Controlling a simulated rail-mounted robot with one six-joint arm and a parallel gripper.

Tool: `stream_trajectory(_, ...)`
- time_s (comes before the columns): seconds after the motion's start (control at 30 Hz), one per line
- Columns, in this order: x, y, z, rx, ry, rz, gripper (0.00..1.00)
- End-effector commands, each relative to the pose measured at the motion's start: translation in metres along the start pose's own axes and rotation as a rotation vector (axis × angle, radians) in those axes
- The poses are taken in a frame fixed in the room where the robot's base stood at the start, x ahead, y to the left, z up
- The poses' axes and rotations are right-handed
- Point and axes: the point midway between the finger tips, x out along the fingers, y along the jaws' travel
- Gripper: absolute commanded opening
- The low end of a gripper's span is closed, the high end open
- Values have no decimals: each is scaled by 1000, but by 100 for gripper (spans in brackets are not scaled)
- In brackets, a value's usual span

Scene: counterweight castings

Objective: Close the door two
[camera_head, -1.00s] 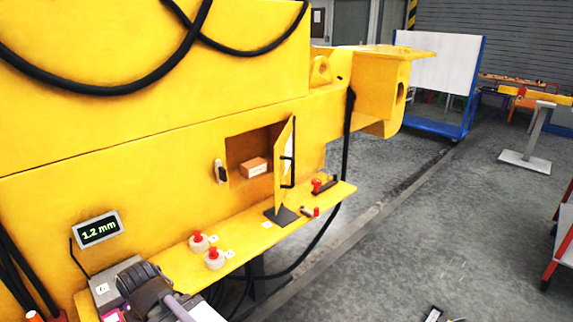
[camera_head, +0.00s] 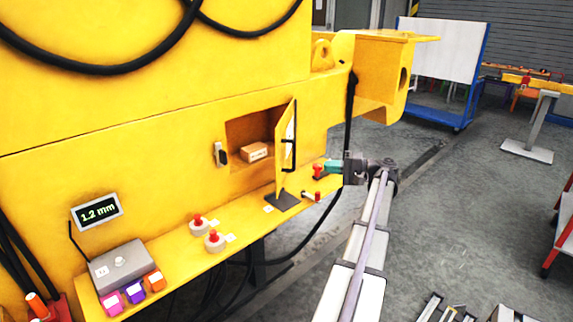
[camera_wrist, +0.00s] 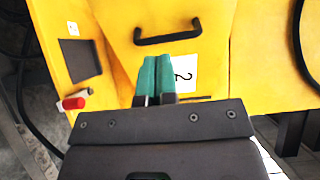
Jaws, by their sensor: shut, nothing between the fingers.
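Door two (camera_head: 285,149) is a yellow hinged panel with a black bar handle (camera_head: 290,155). It stands open, swung outward from the right side of a recess in the yellow casting. In the wrist view the door (camera_wrist: 185,18) carries a white label with a 2 (camera_wrist: 183,73) below its black handle (camera_wrist: 167,36). My gripper (camera_head: 327,167) has green fingers and is to the right of the door. In the wrist view the closed, empty fingertips (camera_wrist: 155,62) appear just below the handle, beside the label. I cannot tell whether they touch the door.
An orange-brown box (camera_head: 255,151) sits inside the recess (camera_head: 240,130). A latch (camera_head: 221,154) is at its left. The yellow ledge (camera_head: 180,255) holds red buttons (camera_head: 214,238), a dark plate (camera_head: 283,201) and a red-tipped lever (camera_head: 312,196). A black cable hangs behind my gripper.

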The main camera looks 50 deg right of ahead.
Motion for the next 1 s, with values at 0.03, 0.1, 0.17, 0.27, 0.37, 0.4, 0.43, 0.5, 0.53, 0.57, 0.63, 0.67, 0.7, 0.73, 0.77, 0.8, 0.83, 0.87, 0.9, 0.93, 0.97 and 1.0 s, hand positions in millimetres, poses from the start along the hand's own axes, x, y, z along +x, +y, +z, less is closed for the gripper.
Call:
stream_trajectory(0.03, 0, -2, 2, -2, -5, -9, 0)
stream_trajectory(0.1, 1, -1, 2, -2, -7, -7, 0)
stream_trajectory(0.17, 4, -1, 3, -1, -7, -6, 0)
stream_trajectory(0.27, 14, -1, 3, -1, -7, -5, 0)
stream_trajectory(0.37, 32, -1, 4, -1, -9, -5, 0)
stream_trajectory(0.4, 40, -1, 4, -1, -9, -5, 0)
stream_trajectory(0.43, 48, -1, 4, -1, -9, -5, 0)
stream_trajectory(0.5, 63, -1, 4, -1, -9, -4, 0)
stream_trajectory(0.53, 70, -1, 4, -1, -9, -4, 0)
stream_trajectory(0.57, 76, -1, 4, -1, -9, -4, 0)
stream_trajectory(0.63, 92, -1, 4, -1, -9, -4, 0)
stream_trajectory(0.67, 98, -1, 4, -1, -9, -4, 0)
stream_trajectory(0.7, 106, -1, 4, -1, -8, -4, 0)
stream_trajectory(0.73, 112, -1, 4, -1, -9, -4, 0)
stream_trajectory(0.77, 117, -1, 4, -1, -9, -4, 0)
stream_trajectory(0.8, 123, -1, 4, -1, -8, -4, 0)
stream_trajectory(0.83, 128, -1, 4, -1, -7, -4, 0)
stream_trajectory(0.87, 131, -1, 4, -1, -8, -4, 0)
stream_trajectory(0.9, 135, -1, 4, -1, -8, -4, 0)
stream_trajectory(0.93, 137, -1, 4, -1, -7, -4, 0)
stream_trajectory(0.97, 139, -1, 4, -1, -7, -4, 0)
stream_trajectory(1.0, 140, -1, 4, -1, -6, -4, 0)
